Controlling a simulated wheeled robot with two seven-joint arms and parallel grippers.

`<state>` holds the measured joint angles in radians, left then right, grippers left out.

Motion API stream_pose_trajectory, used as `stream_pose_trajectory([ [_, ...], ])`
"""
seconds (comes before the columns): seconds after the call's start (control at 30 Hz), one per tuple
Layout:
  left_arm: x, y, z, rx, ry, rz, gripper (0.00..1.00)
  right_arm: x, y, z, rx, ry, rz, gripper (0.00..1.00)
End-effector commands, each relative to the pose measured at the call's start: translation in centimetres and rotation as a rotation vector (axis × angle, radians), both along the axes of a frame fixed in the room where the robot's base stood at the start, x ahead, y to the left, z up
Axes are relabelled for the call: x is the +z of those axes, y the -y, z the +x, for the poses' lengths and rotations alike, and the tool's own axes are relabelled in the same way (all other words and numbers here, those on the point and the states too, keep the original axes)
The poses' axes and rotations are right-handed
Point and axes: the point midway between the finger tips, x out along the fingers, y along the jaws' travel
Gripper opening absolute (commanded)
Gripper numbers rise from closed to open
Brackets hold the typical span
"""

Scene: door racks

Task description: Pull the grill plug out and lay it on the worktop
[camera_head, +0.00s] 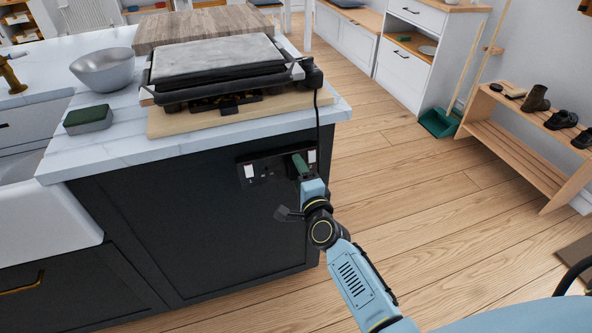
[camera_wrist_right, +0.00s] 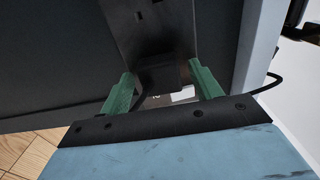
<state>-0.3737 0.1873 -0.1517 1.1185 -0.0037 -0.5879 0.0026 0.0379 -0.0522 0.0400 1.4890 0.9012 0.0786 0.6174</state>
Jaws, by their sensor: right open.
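The grill (camera_head: 215,62), with a grey top and black body, sits on a wooden board on the white marble worktop (camera_head: 330,108). Its black cord (camera_head: 317,115) hangs over the edge to a black double socket (camera_head: 266,166) on the dark island side. My right gripper (camera_head: 300,165) is at the right half of this socket and hides the plug in the head view. In the right wrist view, the black plug (camera_wrist_right: 161,75) is against the socket plate (camera_wrist_right: 150,30), between the open green fingers (camera_wrist_right: 163,90). Gaps show on both sides. My left gripper is not in view.
A metal bowl (camera_head: 104,69) and a green-topped sponge or box (camera_head: 88,119) stand left of the grill. A thick wooden block (camera_head: 205,25) lies behind it. Bare worktop shows along the front edge and right corner. A shoe rack (camera_head: 525,140) stands far right.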

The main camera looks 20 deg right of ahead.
Motion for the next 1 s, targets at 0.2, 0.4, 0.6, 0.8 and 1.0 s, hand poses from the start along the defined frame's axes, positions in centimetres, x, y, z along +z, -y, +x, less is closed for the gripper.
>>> stream_pose_trajectory([
  [0.2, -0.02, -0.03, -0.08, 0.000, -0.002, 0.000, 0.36, 0.03, 0.01, 0.01, 0.000, 0.000, 0.000, 0.64],
  [0.4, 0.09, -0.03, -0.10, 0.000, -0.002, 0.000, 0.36, 0.08, 0.02, 0.01, 0.000, 0.000, -0.001, 0.64],
  [0.6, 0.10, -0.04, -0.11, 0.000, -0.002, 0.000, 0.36, 0.05, 0.01, 0.01, 0.000, 0.000, 0.000, 0.64],
  [0.8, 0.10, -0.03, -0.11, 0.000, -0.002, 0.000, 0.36, 0.06, 0.01, 0.01, 0.000, 0.000, 0.000, 0.40],
  [1.0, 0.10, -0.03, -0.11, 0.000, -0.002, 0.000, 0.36, 0.06, 0.02, 0.01, 0.000, 0.001, 0.000, 0.14],
])
